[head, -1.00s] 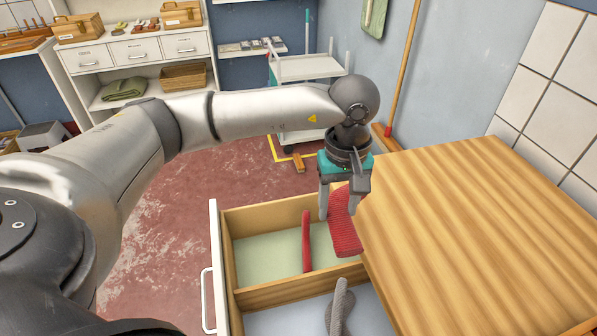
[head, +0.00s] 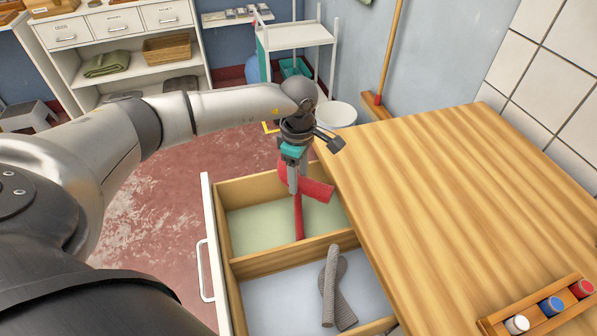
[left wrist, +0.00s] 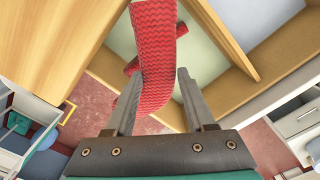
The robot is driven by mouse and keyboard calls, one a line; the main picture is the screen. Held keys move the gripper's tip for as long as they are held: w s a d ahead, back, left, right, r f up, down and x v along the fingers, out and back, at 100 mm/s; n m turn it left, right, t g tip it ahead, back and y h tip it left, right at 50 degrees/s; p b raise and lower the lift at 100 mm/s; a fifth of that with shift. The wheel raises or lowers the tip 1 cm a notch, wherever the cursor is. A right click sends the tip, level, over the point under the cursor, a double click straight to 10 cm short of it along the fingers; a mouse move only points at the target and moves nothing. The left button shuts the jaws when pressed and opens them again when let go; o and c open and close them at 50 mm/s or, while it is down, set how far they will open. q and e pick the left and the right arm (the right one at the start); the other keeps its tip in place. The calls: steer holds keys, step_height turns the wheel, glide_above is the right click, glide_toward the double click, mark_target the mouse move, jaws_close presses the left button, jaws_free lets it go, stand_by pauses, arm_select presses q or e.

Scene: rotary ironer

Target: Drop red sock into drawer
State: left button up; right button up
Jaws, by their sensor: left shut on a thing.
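My left gripper (head: 295,186) is shut on a red sock (head: 317,190), which hangs from the fingers above the far compartment of the open wooden drawer (head: 285,262). In the left wrist view the red sock (left wrist: 155,45) passes between the fingers (left wrist: 156,80). A second red sock (head: 299,222) is in the far, green-lined compartment, just below the gripper; its upper part is hidden. Whether the two socks touch I cannot tell. Two grey socks (head: 331,285) lie in the near compartment. My right gripper is not in view.
The wooden top (head: 440,190) lies right of the drawer, close to the held sock. A rack with several coloured-capped items (head: 550,307) stands on its near edge. A white shelf unit (head: 120,50) and a trolley (head: 300,38) stand at the back.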

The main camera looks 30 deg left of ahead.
arm_select(q)
steer(key=shift+f+b, duration=0.35)
steer(key=shift+f, duration=0.45)
steer(key=o, duration=1.4)
steer(key=shift+r, duration=0.1)
step_height(320, 180, up, 15)
steer(key=shift+r+p, duration=0.1)
steer(key=shift+p, duration=0.6)
